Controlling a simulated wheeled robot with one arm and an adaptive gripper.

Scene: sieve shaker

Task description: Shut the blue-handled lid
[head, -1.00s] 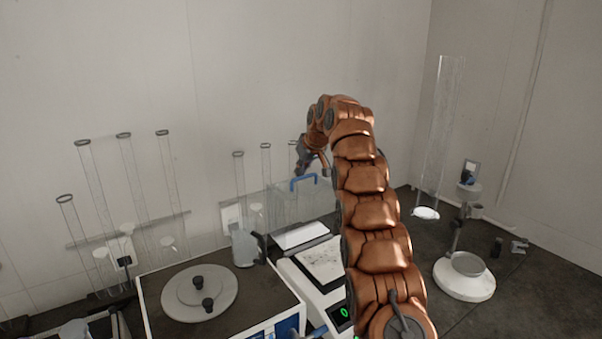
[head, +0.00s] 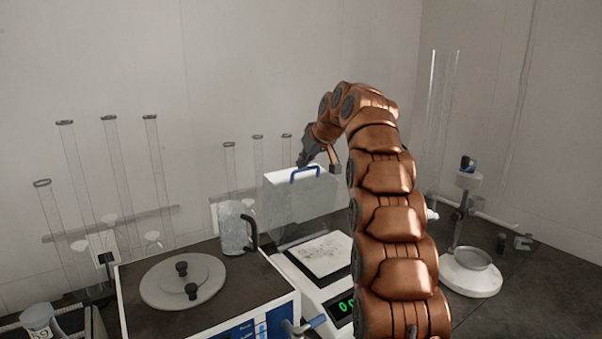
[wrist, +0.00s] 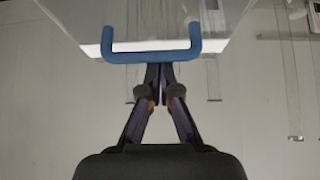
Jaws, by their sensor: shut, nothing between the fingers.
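The clear lid (head: 290,208) stands raised behind the balance's white weighing plate (head: 322,255), with its blue handle (head: 305,173) at the top. In the wrist view the blue handle (wrist: 150,55) runs across the lid's edge. My gripper (head: 304,161) is at the handle, on its far side in the head view. In the wrist view my gripper (wrist: 159,72) has its fingertips together beside the handle's bar, with nothing between them. I cannot tell whether the fingertips touch the bar.
A clear jug (head: 236,228) stands left of the lid. A shaker with a round grey cover (head: 183,282) is at the front left. Tall glass tubes (head: 155,170) line the back wall. A white-based stand (head: 470,272) is at the right.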

